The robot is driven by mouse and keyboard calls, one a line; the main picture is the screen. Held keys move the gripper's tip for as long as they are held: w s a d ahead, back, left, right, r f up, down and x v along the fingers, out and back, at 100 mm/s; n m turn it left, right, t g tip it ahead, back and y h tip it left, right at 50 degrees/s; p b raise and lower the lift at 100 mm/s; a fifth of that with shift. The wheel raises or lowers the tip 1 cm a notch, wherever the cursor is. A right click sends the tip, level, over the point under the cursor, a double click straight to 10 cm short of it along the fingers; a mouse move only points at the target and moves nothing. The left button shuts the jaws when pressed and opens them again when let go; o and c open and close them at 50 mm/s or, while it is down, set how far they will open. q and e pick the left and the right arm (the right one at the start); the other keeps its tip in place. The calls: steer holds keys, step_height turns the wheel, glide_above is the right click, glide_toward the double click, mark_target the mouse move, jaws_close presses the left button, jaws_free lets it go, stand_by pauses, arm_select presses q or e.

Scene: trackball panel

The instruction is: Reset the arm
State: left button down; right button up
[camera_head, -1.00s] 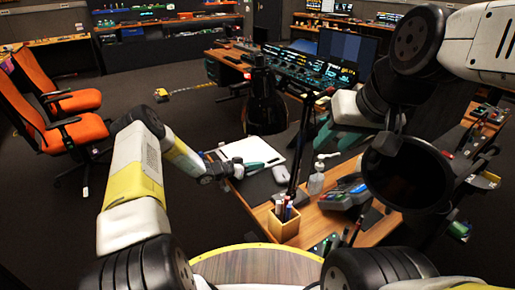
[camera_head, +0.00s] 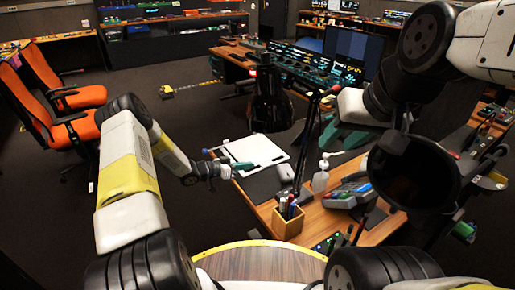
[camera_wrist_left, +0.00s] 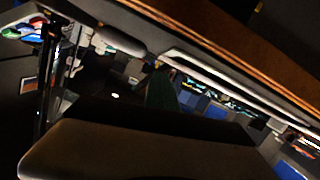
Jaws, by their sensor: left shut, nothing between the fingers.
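My left arm comes in from the left in the head view. Its gripper (camera_head: 238,167), with teal fingers, is shut and empty by the left edge of the white sheet (camera_head: 256,150) on the desk. I cannot tell whether it touches the sheet. My right arm comes in from the upper right. A teal part of its gripper (camera_head: 345,137) shows above the desk, but its fingertips are not clear. The left wrist view is dark and tilted, with a large dark shape across its lower part.
A pen holder (camera_head: 288,221), a white bottle (camera_head: 320,179), a mouse (camera_head: 284,173) and a grey device with coloured buttons (camera_head: 346,194) stand on the wooden desk. A console (camera_head: 300,66) with lit screens is behind. Orange chairs (camera_head: 78,97) are at left; open floor lies between.

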arm_select(q)
steer(key=w+a+r+t+y, duration=0.1)
steer(key=w+a+r+y, duration=0.1)
steer(key=r, duration=0.3)
steer(key=w+a+r+y, duration=0.2)
steer(key=w+r, duration=0.1)
steer(key=r, duration=0.2)
steer(key=s+a+r+n+t+y, duration=0.15)
steer(key=s+a+r+y, duration=0.25)
steer(key=r, duration=0.7)
steer(key=s+a+r+n+y, duration=0.3)
steer(key=s+a+r+y, duration=0.1)
steer(key=r, duration=0.6)
steer(key=s+d+r+n+g, duration=0.1)
steer(key=s+r, duration=0.1)
steer(key=s, duration=0.9)
steer(key=s+d+r+n+g, duration=0.1)
steer(key=s+d+r+g, duration=0.1)
steer(key=s, duration=1)
steer(key=s+d+r+n+g+h, duration=0.1)
steer(key=s+d+r+n, duration=0.1)
steer(key=s, duration=0.9)
steer(key=shift+s+d+r, duration=0.15)
steer(key=shift+d+r, duration=0.05)
steer(key=shift+r, duration=0.2)
steer(key=shift+a, duration=0.1)
